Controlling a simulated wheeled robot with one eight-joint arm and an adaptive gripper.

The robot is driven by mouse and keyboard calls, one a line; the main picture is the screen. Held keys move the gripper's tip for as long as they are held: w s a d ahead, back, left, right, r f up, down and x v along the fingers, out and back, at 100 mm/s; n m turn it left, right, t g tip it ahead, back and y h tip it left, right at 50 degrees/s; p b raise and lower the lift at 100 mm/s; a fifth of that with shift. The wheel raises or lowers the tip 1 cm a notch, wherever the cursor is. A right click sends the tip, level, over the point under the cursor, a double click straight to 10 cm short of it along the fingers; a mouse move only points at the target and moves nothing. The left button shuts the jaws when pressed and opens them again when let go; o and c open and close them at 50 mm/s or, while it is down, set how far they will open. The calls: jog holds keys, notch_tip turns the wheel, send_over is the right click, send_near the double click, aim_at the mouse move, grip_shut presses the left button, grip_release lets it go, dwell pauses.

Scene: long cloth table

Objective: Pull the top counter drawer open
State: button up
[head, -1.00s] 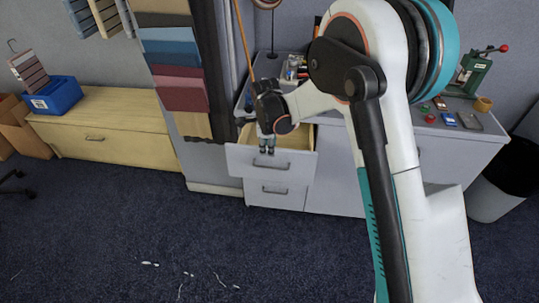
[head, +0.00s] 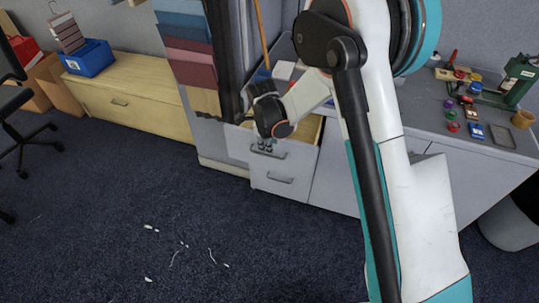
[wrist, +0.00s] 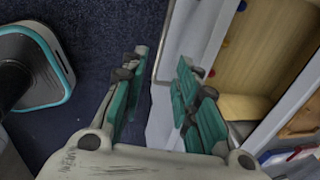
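The top counter drawer (head: 296,157) is pulled partly out of the grey counter, and its wooden inside (head: 309,128) shows in the head view. Its handle (head: 280,155) is a dark bar on the front. My gripper (head: 265,147) is at the drawer front, just above and close to the handle. In the wrist view, the teal fingers of my gripper (wrist: 162,62) are apart, with the pale drawer front between and beside them. The open drawer interior (wrist: 262,50) lies to the right.
A lower drawer (head: 280,180) is shut. The counter top (head: 425,110) holds small jars, tools and a green device (head: 518,78). A light wooden cabinet (head: 130,100) with a blue bin (head: 88,58) stands left. The dark carpet before the drawers is clear apart from small white scraps.

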aim_at(270, 156)
notch_tip(270, 156, down, 6)
jog(key=w+b, duration=0.1)
jog(key=b, duration=0.1)
jog(key=shift+d+f, duration=0.2)
jog(key=shift+f, duration=0.05)
jog(key=shift+w, duration=0.1)
grip_shut()
